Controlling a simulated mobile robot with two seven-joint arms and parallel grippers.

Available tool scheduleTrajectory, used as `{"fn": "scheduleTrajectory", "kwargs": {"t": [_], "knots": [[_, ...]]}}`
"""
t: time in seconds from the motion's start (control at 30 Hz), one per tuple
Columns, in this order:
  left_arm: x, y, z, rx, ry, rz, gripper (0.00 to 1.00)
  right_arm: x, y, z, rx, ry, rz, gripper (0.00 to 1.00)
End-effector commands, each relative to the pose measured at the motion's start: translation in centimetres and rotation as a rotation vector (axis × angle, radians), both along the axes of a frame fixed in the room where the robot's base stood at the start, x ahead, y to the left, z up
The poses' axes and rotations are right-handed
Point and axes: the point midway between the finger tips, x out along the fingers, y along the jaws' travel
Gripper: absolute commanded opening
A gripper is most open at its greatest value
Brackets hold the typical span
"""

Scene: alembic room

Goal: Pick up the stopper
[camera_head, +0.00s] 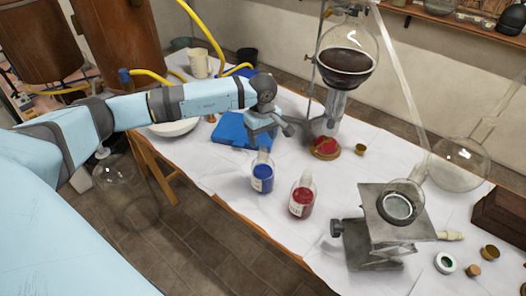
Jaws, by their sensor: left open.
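My left gripper (270,137) is open, pointing down just above the neck of a glass bottle with blue contents (262,180). I see nothing held between its fingers. A similar bottle with red contents (301,201) stands to its right. I cannot tell for sure which thing is the stopper. A small tan, cork-like piece (473,270) lies at the lower right, well away from the gripper, with a brassy round piece (490,252) beside it. Another small brassy piece (360,149) lies near the burner stand. My right gripper is not in view.
The white-covered table (245,200) holds a blue flat object (230,130) behind the gripper. A tall stand carries a round flask with dark liquid (346,64). A metal lab jack (378,222) with glassware stands front right. A white bowl (174,127) sits under my arm.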

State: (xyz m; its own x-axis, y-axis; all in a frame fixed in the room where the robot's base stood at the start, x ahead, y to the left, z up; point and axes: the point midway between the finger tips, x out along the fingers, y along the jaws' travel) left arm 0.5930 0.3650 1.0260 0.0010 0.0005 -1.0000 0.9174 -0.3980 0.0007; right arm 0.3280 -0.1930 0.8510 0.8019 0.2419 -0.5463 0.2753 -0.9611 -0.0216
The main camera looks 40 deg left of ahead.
Motion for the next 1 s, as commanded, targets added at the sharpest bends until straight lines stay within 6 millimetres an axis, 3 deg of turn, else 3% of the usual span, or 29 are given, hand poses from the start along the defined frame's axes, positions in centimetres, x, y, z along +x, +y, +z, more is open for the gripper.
{"fn": "scheduleTrajectory", "kwargs": {"t": [0.3, 0.57, 0.67, 0.8, 1.0], "knots": [[0.4, 0.1, -4.2, -0.001, 0.003, 0.001, 0.57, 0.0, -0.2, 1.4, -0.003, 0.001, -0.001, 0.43], [0.4, 0.1, -4.6, 0.0, 0.001, 0.001, 0.57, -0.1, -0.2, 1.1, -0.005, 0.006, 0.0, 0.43], [0.4, 0.1, -4.6, 0.0, 0.001, 0.001, 0.38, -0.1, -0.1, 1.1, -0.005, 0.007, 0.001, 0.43], [0.4, 0.1, -4.6, -0.001, 0.001, 0.001, 0.06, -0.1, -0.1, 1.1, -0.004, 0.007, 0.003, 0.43], [0.4, 0.1, -4.6, -0.001, 0.0, 0.001, 0.03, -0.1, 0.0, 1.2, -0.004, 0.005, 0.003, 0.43]]}}
